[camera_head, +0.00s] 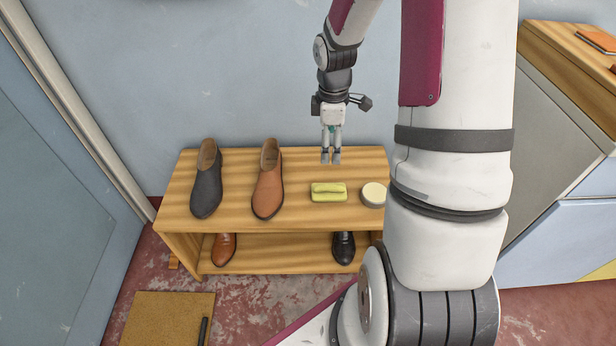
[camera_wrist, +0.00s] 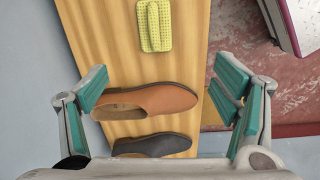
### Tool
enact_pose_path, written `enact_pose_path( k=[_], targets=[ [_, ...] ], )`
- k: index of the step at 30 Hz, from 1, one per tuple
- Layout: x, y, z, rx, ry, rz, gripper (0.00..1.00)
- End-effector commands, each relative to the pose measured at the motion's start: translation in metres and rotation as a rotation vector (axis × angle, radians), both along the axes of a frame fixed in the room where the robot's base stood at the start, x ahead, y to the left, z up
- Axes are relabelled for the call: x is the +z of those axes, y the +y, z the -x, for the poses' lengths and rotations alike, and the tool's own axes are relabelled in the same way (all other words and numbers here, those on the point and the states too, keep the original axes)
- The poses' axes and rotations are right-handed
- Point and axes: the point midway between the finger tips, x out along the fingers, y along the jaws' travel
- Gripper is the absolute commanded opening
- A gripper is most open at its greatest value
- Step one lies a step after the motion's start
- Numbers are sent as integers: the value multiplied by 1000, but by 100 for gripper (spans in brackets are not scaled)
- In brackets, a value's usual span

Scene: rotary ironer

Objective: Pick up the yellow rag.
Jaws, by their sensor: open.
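The yellow rag (camera_head: 328,192) lies folded on the top of the wooden shoe bench, between the brown shoe and a round tin. In the wrist view the yellow rag (camera_wrist: 154,25) shows at the top middle, with a waffle texture and a raised fold along its middle. My gripper (camera_head: 331,160) is above the bench, pointing down, a little behind the rag in the head view. In the wrist view my gripper (camera_wrist: 160,105) has its fingers wide apart with nothing held between them, and the rag lies beyond the fingertips.
On the wooden bench (camera_head: 238,165) stand a dark shoe (camera_head: 206,180), a brown shoe (camera_head: 268,180) and a round tin (camera_head: 374,194). More shoes are on its lower shelf. A wall is behind. A cork mat (camera_head: 165,318) lies on the floor in front.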

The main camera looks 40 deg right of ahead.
Motion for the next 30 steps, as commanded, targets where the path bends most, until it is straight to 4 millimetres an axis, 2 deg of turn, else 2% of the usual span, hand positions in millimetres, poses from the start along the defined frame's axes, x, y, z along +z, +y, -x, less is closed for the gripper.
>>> enact_pose_path(
  k=[1, 3, 11, 18, 23, 30],
  targets=[
    [-28, -6, -2, 21, 10, -14, 82],
    [-47, -11, -2, 51, 15, -26, 82],
    [-85, -16, -3, 88, 20, -43, 82],
    [-130, -16, -4, 88, 21, -42, 82],
    [-149, -16, -4, 88, 20, -42, 82],
    [-159, -16, -5, 86, 19, -41, 82]
  ],
)
